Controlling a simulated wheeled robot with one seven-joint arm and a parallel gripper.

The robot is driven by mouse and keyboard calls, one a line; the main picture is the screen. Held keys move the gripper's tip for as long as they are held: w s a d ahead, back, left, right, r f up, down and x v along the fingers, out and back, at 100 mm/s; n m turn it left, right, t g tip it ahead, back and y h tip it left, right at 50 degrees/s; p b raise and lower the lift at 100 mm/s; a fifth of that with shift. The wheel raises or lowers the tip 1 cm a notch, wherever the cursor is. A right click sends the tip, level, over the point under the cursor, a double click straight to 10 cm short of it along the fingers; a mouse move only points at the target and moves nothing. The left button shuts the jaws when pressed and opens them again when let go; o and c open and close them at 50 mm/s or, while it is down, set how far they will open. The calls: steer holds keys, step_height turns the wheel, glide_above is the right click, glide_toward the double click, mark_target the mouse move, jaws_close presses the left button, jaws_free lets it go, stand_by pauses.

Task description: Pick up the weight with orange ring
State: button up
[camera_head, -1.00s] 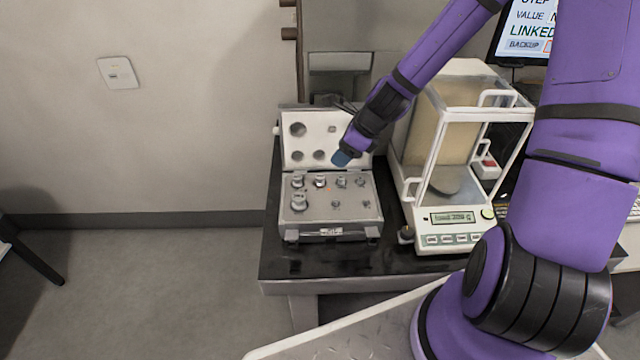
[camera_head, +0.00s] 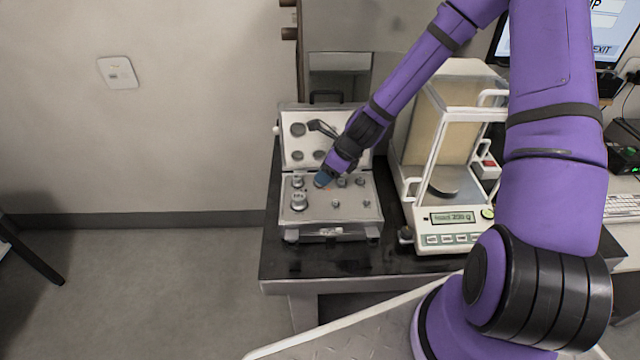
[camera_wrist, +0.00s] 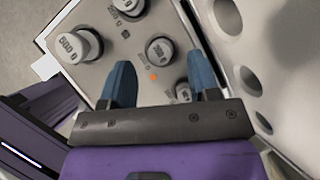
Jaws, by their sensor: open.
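The open weight case (camera_head: 315,225) holds several silver weights in its base. In the wrist view a small orange mark (camera_wrist: 153,77) shows on the case surface beside a silver weight (camera_wrist: 160,50). No full orange ring can be made out. My gripper (camera_head: 322,181) is low over the back row of weights. In the wrist view its blue fingers are open, with the orange mark between the tips (camera_wrist: 161,70) and the weight just beyond them. Nothing is held. In the head view my gripper hides part of the back row.
A larger weight marked 500 g (camera_wrist: 78,45) stands left of the fingers, and a smaller weight (camera_wrist: 183,92) stands near the right finger. The raised case lid (camera_head: 297,148) is behind. A glass-sided balance (camera_head: 450,215) stands right of the case on the black table (camera_head: 285,262).

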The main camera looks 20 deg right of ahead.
steer(key=shift+x, duration=1.15)
steer(key=shift+c, duration=0.3)
jaws_close()
steer(key=shift+r, duration=0.1)
